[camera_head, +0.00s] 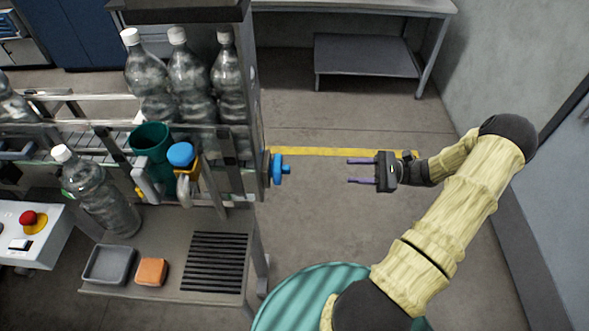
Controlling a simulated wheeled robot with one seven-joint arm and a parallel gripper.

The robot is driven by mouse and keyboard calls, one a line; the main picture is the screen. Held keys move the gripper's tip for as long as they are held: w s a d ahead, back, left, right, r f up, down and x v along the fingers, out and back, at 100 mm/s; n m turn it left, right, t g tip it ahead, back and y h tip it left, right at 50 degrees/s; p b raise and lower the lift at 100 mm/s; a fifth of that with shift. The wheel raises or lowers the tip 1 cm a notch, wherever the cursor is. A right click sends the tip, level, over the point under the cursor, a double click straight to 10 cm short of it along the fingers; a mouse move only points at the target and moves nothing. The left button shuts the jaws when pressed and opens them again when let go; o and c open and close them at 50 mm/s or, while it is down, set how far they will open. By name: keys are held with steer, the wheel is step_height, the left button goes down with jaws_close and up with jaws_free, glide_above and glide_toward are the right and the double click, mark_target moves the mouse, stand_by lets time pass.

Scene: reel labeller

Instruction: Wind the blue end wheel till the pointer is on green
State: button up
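The blue end wheel (280,169) sits on the right end of the labelling machine, on a short shaft, with its edge turned mostly toward me. My gripper (349,171) is to the right of the wheel at about the same height in the picture. Its two purple fingers point left toward the wheel, with a clear gap between fingertips and wheel. The gripper is open and empty. I cannot make out the pointer or a green mark in this view.
Several clear bottles (188,80) stand on the machine, and one (98,190) stands at its front. A green cup (152,148), a blue-capped yellow part (182,156), a grey tray (109,264) and an orange block (152,271) are nearby. Floor right of the wheel is clear.

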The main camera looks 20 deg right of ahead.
steer(key=p, duration=0.6)
glide_toward(280, 169)
steer(key=w+a+f, duration=0.3)
steer(key=w+a, duration=0.1)
steer(key=shift+w+a, duration=0.1)
steer(key=shift+a, duration=0.5)
jaws_close()
